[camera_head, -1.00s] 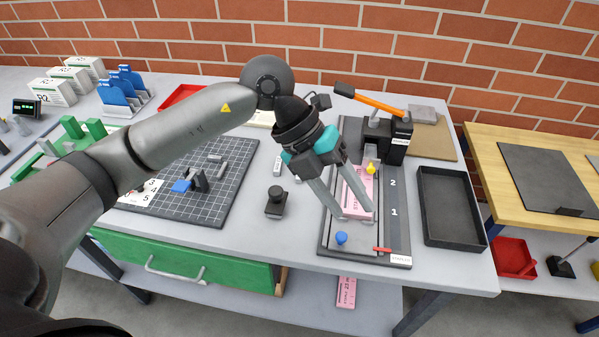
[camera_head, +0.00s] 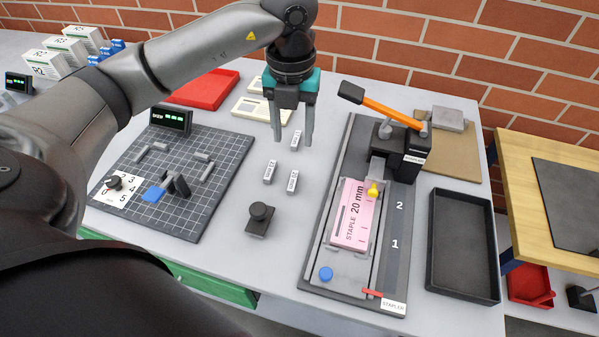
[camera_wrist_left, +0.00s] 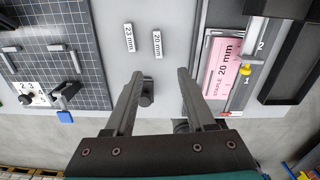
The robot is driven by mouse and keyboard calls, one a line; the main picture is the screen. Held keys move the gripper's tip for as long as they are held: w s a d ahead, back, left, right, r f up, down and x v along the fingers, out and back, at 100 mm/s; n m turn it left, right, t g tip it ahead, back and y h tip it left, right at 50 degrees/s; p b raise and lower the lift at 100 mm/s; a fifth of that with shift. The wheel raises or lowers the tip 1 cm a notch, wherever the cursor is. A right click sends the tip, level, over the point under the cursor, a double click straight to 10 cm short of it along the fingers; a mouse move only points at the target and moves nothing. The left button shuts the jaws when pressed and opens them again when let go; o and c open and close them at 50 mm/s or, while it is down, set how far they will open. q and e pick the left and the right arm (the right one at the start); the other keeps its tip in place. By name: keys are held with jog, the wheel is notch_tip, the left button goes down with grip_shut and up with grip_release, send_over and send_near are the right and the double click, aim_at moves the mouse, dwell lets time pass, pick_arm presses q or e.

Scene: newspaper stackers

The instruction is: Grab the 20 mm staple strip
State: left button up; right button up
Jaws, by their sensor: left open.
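Three small pale staple strips lie on the grey table. The left one (camera_head: 270,172) and the right one (camera_head: 292,181) lie side by side, and a far one (camera_head: 296,140) lies behind them. In the wrist view, the left strip (camera_wrist_left: 129,38) seems to read 23 mm; the label of its neighbour (camera_wrist_left: 157,44) is too small to read surely. My left gripper (camera_head: 292,143) is open and empty, fingers pointing down. In the head view the far strip appears between its fingertips; height above it is unclear. The gripper shows in the wrist view (camera_wrist_left: 162,72). My right gripper is not seen.
The stapler (camera_head: 391,265) holds a pink "STAPLE 20 mm" pack (camera_head: 356,214). A black knob block (camera_head: 260,220) stands in front of the strips. A gridded board (camera_head: 215,190) lies left, a red tray (camera_head: 205,88) behind, and an empty black tray (camera_head: 462,245) right.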

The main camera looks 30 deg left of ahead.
pick_arm(q)
send_over(293, 180)
jog(key=s, duration=0.1)
notch_tip(293, 180, down, 4)
jog(key=f, duration=0.4)
jog(key=shift+d+b, duration=0.3)
jog(key=shift+b, duration=0.1)
jog(key=shift+f, duration=0.55)
jog(key=f, duration=0.3)
jog(key=w+f, duration=0.1)
jog(key=f, duration=0.1)
jog(key=shift+a, duration=0.3)
jog(key=shift+r, duration=0.1)
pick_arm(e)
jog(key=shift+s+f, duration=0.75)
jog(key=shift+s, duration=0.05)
pick_arm(q)
jog(key=shift+c, duration=0.2)
grip_shut()
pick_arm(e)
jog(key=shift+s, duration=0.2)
